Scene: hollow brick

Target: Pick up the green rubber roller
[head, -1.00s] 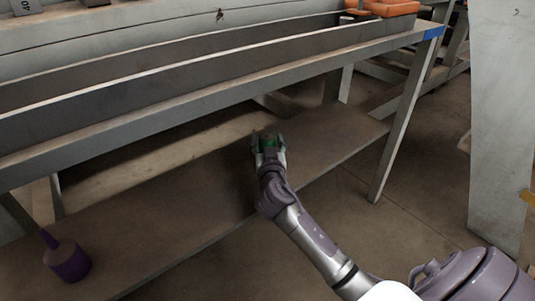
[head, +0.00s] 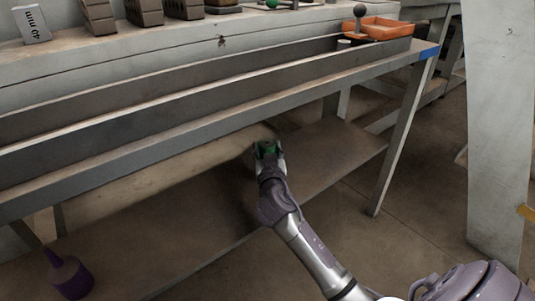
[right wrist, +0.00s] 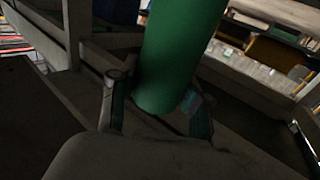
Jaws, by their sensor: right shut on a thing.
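The green rubber roller (head: 266,148) is at the end of my right arm in the head view, mostly hidden by the gripper. In the right wrist view the roller (right wrist: 178,58) is a large green cylinder between the two fingers. My right gripper (head: 268,156) is shut on it, above the lower shelf (head: 322,160) of the bench. The right gripper's fingers (right wrist: 158,112) show on both sides of the roller's near end. I cannot tell how far the roller is above the shelf. My left gripper is not in view.
A purple bottle-like container (head: 70,276) stands on the lower shelf at left. The bench's front rail (head: 200,117) runs above my right gripper, and a bench leg (head: 402,140) stands to the right.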

